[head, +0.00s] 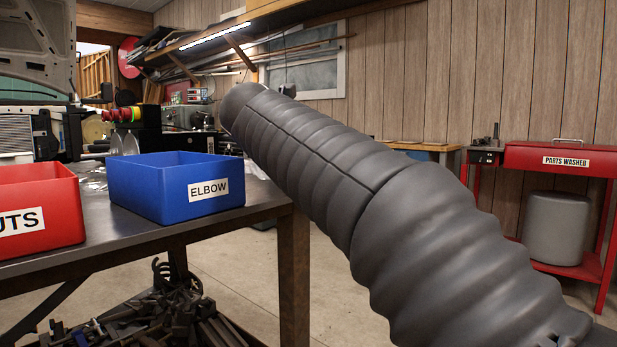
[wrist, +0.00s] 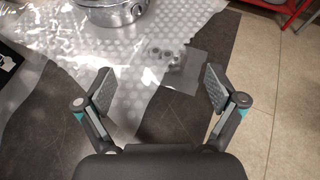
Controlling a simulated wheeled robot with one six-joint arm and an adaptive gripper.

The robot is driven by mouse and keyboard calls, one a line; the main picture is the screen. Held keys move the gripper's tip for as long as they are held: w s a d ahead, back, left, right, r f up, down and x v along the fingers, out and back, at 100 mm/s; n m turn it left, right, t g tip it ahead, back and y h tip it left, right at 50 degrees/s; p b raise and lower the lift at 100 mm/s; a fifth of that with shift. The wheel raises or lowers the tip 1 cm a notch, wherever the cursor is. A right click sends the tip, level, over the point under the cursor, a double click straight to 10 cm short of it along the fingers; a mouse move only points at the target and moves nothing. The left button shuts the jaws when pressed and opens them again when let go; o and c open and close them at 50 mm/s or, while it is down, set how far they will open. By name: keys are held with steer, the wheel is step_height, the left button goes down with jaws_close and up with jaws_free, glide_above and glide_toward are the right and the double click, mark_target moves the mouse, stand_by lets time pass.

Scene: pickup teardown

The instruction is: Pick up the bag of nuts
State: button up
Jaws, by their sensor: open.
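In the wrist view, a small clear bag (wrist: 186,75) with several dark grey nuts inside lies flat on the table, partly over the edge of a sheet of bubble wrap. My gripper (wrist: 159,92) is open and empty, its two fingers spread wide. The bag shows between and beyond the fingertips, apart from them, a little right of the middle. In the head view my arm's dark sleeve crosses the picture, and neither my gripper nor the bag can be made out.
Bubble wrap (wrist: 75,60) covers much of the tabletop, with a round metal part (wrist: 112,10) at the far side. The table's right edge is near the bag. A blue bin marked ELBOW (head: 150,195) and a red bin (head: 40,215) stand on the table (head: 150,238).

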steer(key=shift+f+b+x, duration=0.2)
steer(key=shift+b+x, duration=0.45)
steer(key=shift+x, duration=2)
steer(key=shift+s+d, duration=0.15)
steer(key=shift+d, duration=0.05)
steer(key=shift+c, duration=0.3)
steer(key=c, duration=1.2)
